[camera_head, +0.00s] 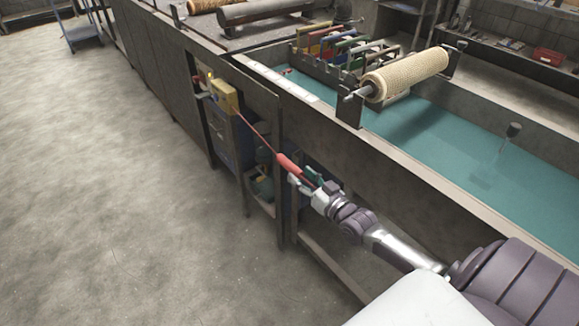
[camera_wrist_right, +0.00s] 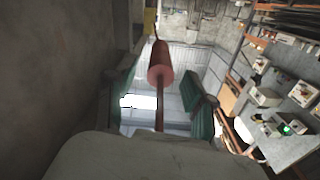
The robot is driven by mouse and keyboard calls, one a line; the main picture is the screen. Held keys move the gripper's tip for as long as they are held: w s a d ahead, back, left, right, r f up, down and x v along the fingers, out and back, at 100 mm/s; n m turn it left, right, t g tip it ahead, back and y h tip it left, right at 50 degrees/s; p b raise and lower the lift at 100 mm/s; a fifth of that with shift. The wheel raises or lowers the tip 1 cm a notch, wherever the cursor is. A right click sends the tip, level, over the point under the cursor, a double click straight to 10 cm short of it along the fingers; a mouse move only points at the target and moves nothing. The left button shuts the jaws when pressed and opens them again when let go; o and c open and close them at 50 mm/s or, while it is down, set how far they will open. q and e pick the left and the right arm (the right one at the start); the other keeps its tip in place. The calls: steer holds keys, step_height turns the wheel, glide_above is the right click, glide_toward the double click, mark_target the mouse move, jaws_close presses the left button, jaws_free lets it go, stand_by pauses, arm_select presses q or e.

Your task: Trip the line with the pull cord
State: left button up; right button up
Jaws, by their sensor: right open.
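A red cylindrical handle (camera_head: 289,164) hangs on the pull cord (camera_head: 256,133), which runs up to a yellow box (camera_head: 224,96) on the side of the trough. My right gripper (camera_head: 305,179) is at the lower end of the handle, its fingers apart. In the right wrist view the red handle (camera_wrist_right: 161,64) lies between and beyond the green finger pads of the right gripper (camera_wrist_right: 160,78), with a gap on both sides. A thin dark red length continues from the handle toward the palm. My left gripper is out of view.
A long trough with teal liquid (camera_head: 430,120) runs along the right, with a mesh roller (camera_head: 405,75) above it. The grey floor (camera_head: 110,190) at the left is clear.

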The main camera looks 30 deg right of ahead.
mark_target(290, 166)
steer(key=w, duration=0.5)
steer(key=shift+w+a, duration=0.25)
steer(key=shift+w, duration=0.1)
jaws_close()
